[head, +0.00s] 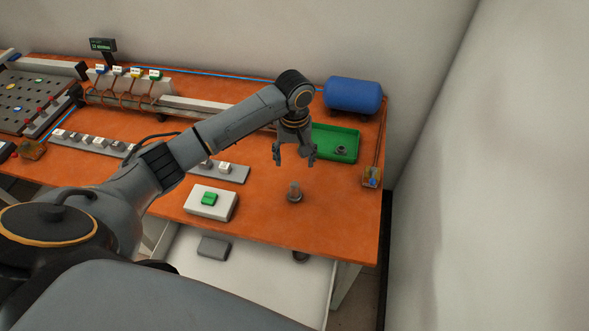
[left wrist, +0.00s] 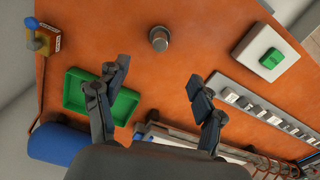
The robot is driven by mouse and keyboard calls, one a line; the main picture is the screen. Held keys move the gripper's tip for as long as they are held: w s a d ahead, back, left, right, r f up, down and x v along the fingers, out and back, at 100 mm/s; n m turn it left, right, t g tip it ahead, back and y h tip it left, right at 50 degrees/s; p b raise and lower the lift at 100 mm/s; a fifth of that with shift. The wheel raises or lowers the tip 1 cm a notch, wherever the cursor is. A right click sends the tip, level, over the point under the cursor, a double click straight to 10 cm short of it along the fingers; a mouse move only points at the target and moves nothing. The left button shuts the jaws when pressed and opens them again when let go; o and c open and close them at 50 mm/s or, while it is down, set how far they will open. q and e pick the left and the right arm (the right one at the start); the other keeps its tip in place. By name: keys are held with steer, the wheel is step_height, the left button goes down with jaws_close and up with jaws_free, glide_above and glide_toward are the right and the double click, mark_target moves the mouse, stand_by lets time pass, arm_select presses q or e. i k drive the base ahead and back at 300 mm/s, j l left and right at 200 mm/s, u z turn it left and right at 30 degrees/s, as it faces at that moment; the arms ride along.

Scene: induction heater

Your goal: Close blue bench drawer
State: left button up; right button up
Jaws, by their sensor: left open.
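An open drawer (head: 260,280) with a pale, whitish inside sticks out below the front edge of the orange bench (head: 340,220) in the head view. No blue front shows on it, and my own arm and body hide its near left part. A grey block (head: 213,247) and a dark round part (head: 300,256) are in it. My left gripper (head: 294,160) is open and empty above the bench top, behind the drawer. Its two spread fingers (left wrist: 158,75) also show in the left wrist view. My right gripper is not in view.
A metal cylinder part (head: 294,192) stands near the left gripper. A white box with a green button (head: 210,203) is left of it. A green tray (head: 336,143) and blue tank (head: 352,95) are behind. A wall (head: 480,190) bounds the right.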

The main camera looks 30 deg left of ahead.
mark_target(268, 276)
steer(key=k+l, duration=0.2)
steer(key=k, duration=0.3)
steer(key=k+l, duration=0.2)
steer(key=k, duration=0.25)
steer(key=k+l, duration=0.15)
steer(key=k, duration=0.35)
